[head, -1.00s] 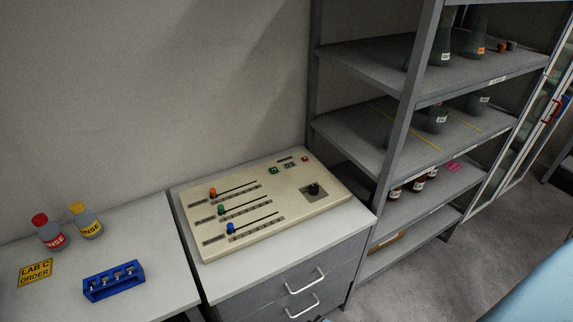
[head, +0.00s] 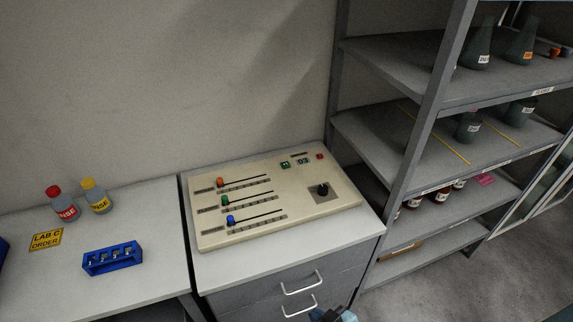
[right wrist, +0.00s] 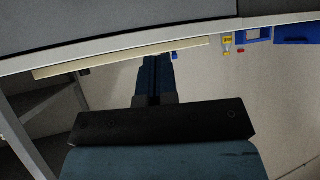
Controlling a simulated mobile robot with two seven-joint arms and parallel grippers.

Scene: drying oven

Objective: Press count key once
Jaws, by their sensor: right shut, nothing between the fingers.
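The cream control panel (head: 275,195) lies on top of a grey drawer cabinet. At its upper right are a small green key (head: 285,165), a display (head: 303,161) with digits and a red key (head: 320,156). The key labels are too small to read, so I cannot tell which is the count key. My right gripper (head: 330,315) just enters at the bottom edge of the head view, in front of the cabinet and below the panel. In the right wrist view its dark fingers (right wrist: 156,75) are together and empty, with the panel edge (right wrist: 110,60) beyond. My left gripper is out of view.
The panel also has orange, green and blue sliders and a black knob (head: 322,190). Drawer handles (head: 301,284) stick out below. A metal shelf (head: 395,75) with flasks stands close on the right. Bottles (head: 64,205) and a blue rack (head: 112,259) are on the left bench.

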